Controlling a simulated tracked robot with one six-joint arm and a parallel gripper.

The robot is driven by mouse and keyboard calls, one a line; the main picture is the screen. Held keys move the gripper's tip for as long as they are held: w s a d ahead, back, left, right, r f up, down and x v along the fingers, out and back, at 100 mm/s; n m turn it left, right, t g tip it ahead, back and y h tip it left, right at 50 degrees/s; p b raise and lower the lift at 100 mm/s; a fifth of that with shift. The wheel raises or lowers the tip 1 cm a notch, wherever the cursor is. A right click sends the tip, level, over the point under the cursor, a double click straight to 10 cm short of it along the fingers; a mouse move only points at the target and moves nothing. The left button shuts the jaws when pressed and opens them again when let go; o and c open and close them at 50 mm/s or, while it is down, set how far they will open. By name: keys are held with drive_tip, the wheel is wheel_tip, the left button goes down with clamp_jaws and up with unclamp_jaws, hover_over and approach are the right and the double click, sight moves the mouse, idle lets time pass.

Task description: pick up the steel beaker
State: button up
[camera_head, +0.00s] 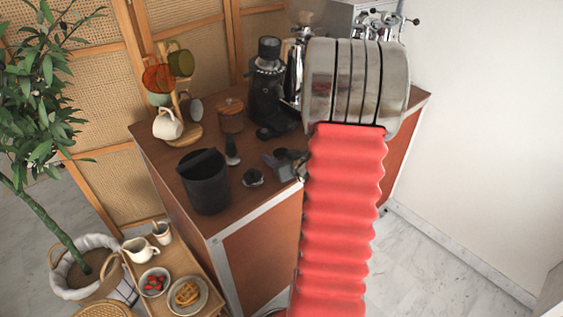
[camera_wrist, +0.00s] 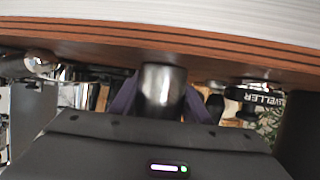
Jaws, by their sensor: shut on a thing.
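The steel beaker (camera_wrist: 162,90) shows as a shiny metal cylinder in the middle of the wrist view, which looks upside down. My gripper (camera_wrist: 160,100) is shut on it, with a dark purple finger on each side. The beaker's end meets the brown wooden counter edge in the picture; I cannot tell whether it touches the counter. The dark gripper body hides its other end. In the head view, my steel and red arm hides the beaker and my gripper.
The wooden cart (camera_head: 160,150) bears a black bin (camera_head: 205,185), a black grinder (camera_head: 267,90), a wooden-lidded jar (camera_head: 231,115) and a mug stand (camera_head: 190,110). Chrome coffee machine parts (camera_head: 385,22) show behind my arm. A small tray table (camera_head: 190,258) stands front left.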

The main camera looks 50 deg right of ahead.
drive_tip(key=shift+r, duration=0.1)
wheel_tip(320, 180, up, 10)
idle(0.8)
drive_tip(key=shift+a, duration=0.15)
idle(0.4)
